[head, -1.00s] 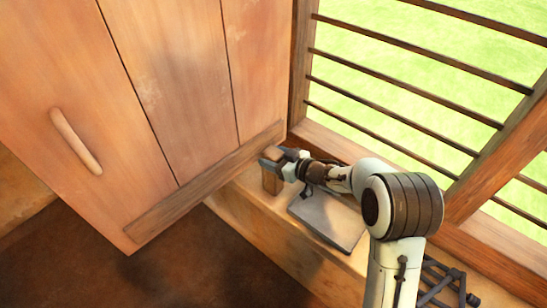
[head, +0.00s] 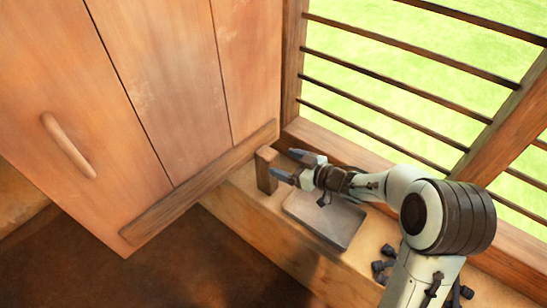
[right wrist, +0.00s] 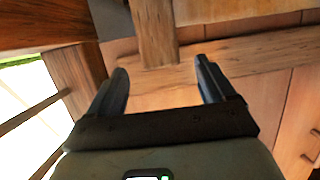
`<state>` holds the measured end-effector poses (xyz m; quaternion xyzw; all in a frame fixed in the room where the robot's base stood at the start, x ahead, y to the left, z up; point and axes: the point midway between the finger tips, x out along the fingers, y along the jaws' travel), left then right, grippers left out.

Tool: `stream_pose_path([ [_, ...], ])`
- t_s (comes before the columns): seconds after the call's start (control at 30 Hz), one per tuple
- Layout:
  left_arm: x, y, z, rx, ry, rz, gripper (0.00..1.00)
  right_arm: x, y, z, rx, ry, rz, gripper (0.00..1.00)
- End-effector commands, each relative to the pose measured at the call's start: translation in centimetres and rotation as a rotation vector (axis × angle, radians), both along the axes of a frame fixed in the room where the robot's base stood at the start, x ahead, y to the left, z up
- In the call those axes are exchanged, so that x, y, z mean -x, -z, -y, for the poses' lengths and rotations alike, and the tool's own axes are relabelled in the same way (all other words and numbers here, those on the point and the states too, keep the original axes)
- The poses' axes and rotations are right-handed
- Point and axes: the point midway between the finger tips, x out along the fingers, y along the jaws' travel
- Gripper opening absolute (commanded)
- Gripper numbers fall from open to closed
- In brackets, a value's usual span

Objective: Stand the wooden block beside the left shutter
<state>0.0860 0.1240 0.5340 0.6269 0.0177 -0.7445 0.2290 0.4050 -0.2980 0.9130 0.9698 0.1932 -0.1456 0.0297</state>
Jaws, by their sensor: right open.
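The wooden block (head: 266,170) stands upright on the window sill, beside the lower rail of the open left shutter (head: 165,85). Whether block and shutter touch cannot be told. My right gripper (head: 281,163) is open and empty, just to the right of the block, its fingertips pointing at it and apart from it. In the right wrist view the block (right wrist: 154,30) shows beyond the gap between the two fingers (right wrist: 161,66), with the shutter's rail (right wrist: 245,55) behind. My left gripper is not in view.
A flat grey slab (head: 325,218) lies on the sill (head: 262,215) under my right forearm. Dark small items (head: 380,270) lie farther right, partly hidden by my arm. Window bars (head: 400,95) run behind. The shutter carries a handle (head: 68,146).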

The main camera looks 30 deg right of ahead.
Motion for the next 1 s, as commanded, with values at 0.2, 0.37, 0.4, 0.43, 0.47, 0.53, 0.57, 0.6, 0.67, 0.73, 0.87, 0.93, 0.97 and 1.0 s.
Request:
stream_pose_path([
  [0.2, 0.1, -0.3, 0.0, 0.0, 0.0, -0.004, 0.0, 3.0, -1.1, 1.3, -0.001, 0.002, -0.001, 0.83],
  [0.37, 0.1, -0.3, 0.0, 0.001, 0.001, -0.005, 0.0, 3.8, -1.3, 1.5, 0.0, 0.0, 0.0, 0.83],
  [0.4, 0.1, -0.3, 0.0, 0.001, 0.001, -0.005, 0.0, 3.9, -1.3, 1.6, -0.001, 0.0, 0.0, 0.83],
  [0.43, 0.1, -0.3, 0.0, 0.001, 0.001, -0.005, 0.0, 3.9, -1.3, 1.6, 0.0, 0.0, -0.001, 0.83],
  [0.47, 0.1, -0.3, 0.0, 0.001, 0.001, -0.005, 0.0, 3.9, -1.3, 1.6, -0.001, -0.001, -0.001, 0.83],
  [0.53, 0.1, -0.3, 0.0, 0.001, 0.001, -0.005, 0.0, 3.9, -1.3, 1.6, -0.001, -0.001, -0.001, 0.83],
  [0.57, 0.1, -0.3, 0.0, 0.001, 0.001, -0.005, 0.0, 3.9, -1.3, 1.6, 0.0, -0.001, -0.001, 0.83],
  [0.6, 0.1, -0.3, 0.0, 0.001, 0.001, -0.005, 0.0, 3.9, -1.3, 1.5, 0.0, -0.001, -0.001, 0.83],
  [0.67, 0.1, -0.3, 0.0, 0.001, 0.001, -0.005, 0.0, 3.9, -1.3, 1.6, 0.0, -0.001, -0.001, 0.83],
  [0.73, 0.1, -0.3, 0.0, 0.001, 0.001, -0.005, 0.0, 3.9, -1.3, 1.6, 0.0, -0.001, -0.001, 0.83],
  [0.87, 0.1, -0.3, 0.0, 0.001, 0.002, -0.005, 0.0, 3.8, -1.3, 1.6, 0.0, -0.001, -0.001, 0.83],
  [0.93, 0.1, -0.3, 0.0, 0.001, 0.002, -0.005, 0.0, 3.8, -1.3, 1.5, 0.0, -0.001, -0.001, 0.83],
  [0.97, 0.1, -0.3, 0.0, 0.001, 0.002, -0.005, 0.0, 3.8, -1.3, 1.5, 0.0, -0.001, -0.001, 0.83],
  [1.0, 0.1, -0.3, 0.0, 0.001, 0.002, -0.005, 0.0, 3.8, -1.3, 1.5, 0.0, -0.001, -0.001, 0.83],
])
